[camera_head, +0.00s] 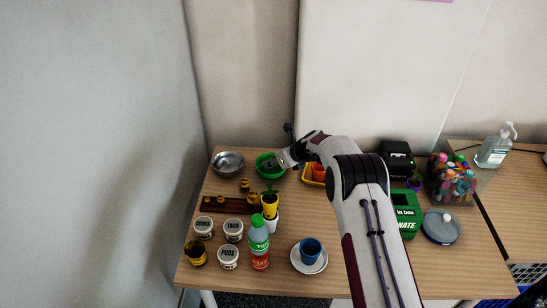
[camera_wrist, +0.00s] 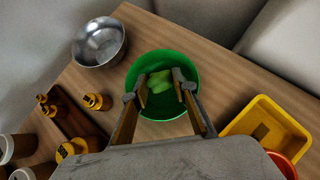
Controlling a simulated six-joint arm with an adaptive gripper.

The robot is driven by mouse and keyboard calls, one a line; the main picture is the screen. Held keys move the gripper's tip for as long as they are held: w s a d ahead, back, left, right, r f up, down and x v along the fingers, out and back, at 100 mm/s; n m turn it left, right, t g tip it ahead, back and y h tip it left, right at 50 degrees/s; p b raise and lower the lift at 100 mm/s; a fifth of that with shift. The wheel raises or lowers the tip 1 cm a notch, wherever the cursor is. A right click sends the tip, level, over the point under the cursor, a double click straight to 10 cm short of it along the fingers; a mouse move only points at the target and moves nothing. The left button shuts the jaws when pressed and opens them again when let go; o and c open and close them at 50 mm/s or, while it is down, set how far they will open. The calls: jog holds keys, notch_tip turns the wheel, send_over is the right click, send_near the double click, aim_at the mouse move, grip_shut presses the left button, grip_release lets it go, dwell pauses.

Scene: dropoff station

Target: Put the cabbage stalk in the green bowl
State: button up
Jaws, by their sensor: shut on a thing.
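The green bowl (camera_head: 263,171) stands at the back of the table, partly hidden by my gripper (camera_head: 279,162) in the head view. In the wrist view the green bowl (camera_wrist: 162,57) lies straight below the fingers. The cabbage stalk (camera_wrist: 160,80) is a pale green piece between the fingertips of my gripper (camera_wrist: 160,86). My gripper is shut on it and holds it over the bowl's opening. I cannot tell how high it is above the bowl's bottom. The stalk cannot be made out in the head view.
A metal bowl (camera_head: 228,158) stands left of the green bowl. A yellow tray (camera_wrist: 270,128) with a red-orange cup (camera_head: 318,171) is at its right. A wooden rack (camera_head: 222,205), small pots, a bottle (camera_head: 259,247) and a blue cup (camera_head: 311,248) on a saucer stand nearer the front.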

jog(key=shift+f, duration=0.35)
jog(key=o, duration=0.9)
jog(key=shift+r, duration=3.45)
jog(key=shift+r, duration=0.1)
